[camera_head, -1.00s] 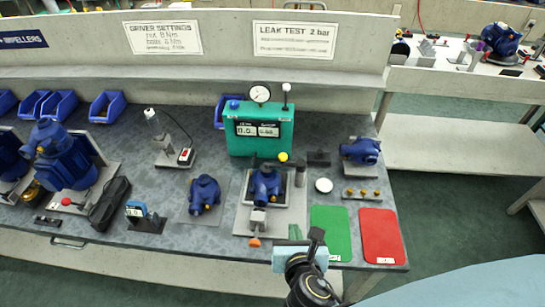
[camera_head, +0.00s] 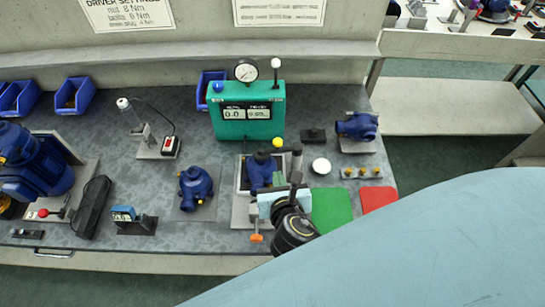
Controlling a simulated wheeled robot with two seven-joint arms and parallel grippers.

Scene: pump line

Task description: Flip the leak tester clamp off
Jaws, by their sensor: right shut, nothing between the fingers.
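The leak tester is a green box (camera_head: 233,129) with a round dial (camera_head: 246,70) and two readouts, standing at the back of the bench. A blue pump body (camera_head: 261,169) sits in the grey fixture in front of it. A yellow ball knob (camera_head: 277,142) shows at the fixture's back, and an orange tip (camera_head: 256,238) at its front; I cannot tell which belongs to the clamp. My right gripper (camera_head: 296,165) is shut and empty, over the fixture's right side close to the yellow knob. It hides part of the fixture; contact is unclear. My left gripper is out of view.
Another blue pump part (camera_head: 195,187) stands left of the fixture. A green mat (camera_head: 332,207) and a red mat (camera_head: 377,198) lie to the right, with a white round cap (camera_head: 321,166) behind. My pale blue arm covers the lower right.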

